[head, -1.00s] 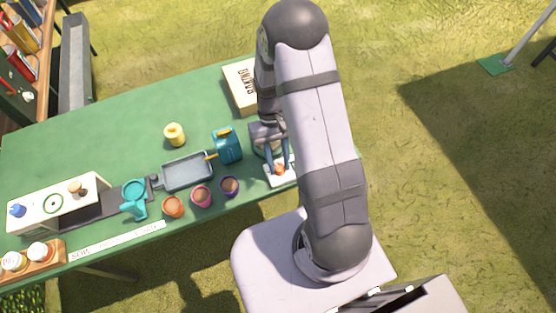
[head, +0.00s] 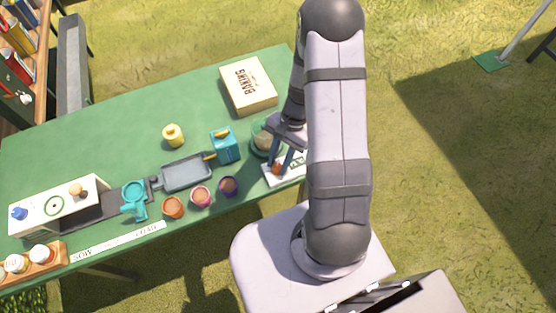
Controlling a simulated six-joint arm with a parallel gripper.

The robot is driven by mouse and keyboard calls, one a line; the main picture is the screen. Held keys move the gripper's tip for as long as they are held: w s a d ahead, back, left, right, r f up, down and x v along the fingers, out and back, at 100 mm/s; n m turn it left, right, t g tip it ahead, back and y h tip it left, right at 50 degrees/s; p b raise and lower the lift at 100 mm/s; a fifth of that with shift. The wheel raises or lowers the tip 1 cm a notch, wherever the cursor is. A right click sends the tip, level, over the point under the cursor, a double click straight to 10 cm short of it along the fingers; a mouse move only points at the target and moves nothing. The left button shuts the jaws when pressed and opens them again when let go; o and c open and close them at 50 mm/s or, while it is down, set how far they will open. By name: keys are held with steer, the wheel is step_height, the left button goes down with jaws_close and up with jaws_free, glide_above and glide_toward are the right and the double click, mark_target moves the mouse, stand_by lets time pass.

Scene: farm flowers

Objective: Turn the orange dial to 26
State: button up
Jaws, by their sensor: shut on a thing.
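The orange dial (head: 276,169) is a small knob on the front of a white device (head: 270,181) at the table's right end. The fingers and my arm hide part of the dial and of the device's face. Green marks show on the white face to the right of the fingers, but I cannot read the number the dial points to. A rounded, greenish bowl-like part (head: 262,140) shows behind the fingers.
A teal can (head: 225,147), a grey tray (head: 187,174) and several small pots (head: 201,196) stand to the left. A baking box (head: 248,87) lies behind. A yellow item (head: 173,135) stands mid-table. The green table's (head: 110,130) back left is clear.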

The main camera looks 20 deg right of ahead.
steer(key=m+t, duration=0.1)
steer(key=m, duration=0.1)
steer(key=m+b, duration=0.1)
steer(key=m, duration=0.1)
steer(key=shift+s+d+m+t, duration=0.1)
steer(key=shift+m+t, duration=0.2)
steer(key=shift+t, duration=0.1)
steer(key=shift+s+m+t+b, duration=0.1)
steer(key=shift+m+t+b, duration=0.7)
steer(key=shift+m, duration=1.1)
steer(key=o, duration=1.1)
steer(key=shift+c, duration=0.2)
steer(key=shift+s, duration=0.1)
steer(key=v, duration=0.7)
steer(key=shift+p, duration=0.45)
